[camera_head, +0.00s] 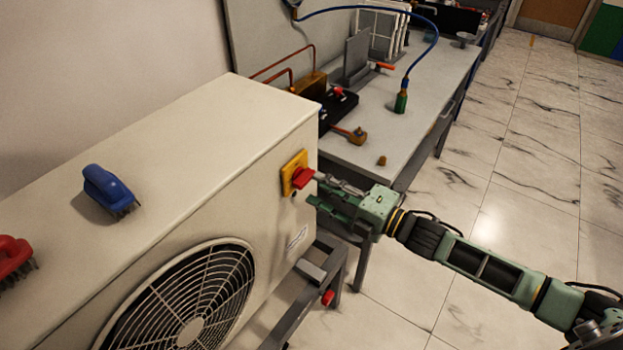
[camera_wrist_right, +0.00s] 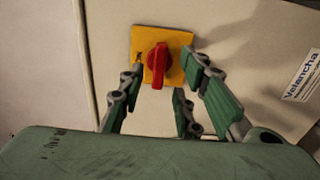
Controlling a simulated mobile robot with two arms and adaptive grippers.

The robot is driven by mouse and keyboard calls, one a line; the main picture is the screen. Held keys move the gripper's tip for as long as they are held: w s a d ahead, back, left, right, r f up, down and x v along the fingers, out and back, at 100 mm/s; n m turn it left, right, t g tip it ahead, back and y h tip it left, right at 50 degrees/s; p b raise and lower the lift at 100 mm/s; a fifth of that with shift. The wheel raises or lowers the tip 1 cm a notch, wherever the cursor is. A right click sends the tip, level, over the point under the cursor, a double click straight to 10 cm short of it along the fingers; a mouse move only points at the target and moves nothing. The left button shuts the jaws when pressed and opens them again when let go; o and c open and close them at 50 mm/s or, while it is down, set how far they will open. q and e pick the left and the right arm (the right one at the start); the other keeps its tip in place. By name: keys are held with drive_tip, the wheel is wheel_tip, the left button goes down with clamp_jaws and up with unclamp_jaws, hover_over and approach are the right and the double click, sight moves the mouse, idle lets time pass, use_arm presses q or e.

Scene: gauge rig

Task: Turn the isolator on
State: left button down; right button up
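The isolator is a red rotary knob (camera_head: 302,177) on a yellow plate (camera_head: 289,168), fixed to the side of the large cream fan unit (camera_head: 262,150). In the right wrist view the red knob (camera_wrist_right: 157,66) stands about upright on the yellow plate (camera_wrist_right: 178,42). My right gripper (camera_head: 312,188) is just in front of the knob. In the wrist view its green-padded fingers (camera_wrist_right: 160,88) are spread to either side of the knob, with no clear contact. The knob's markings are too small to read. My left gripper is not in view.
A grey bench (camera_head: 440,75) behind holds a green bottle (camera_head: 401,101), a hose and tools. A metal stand (camera_head: 300,290) is below the gripper. The floor at right is clear.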

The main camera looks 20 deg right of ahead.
sight(309, 181)
drive_tip(key=shift+x, duration=1.95)
drive_tip(key=shift+c, duration=0.2)
clamp_jaws()
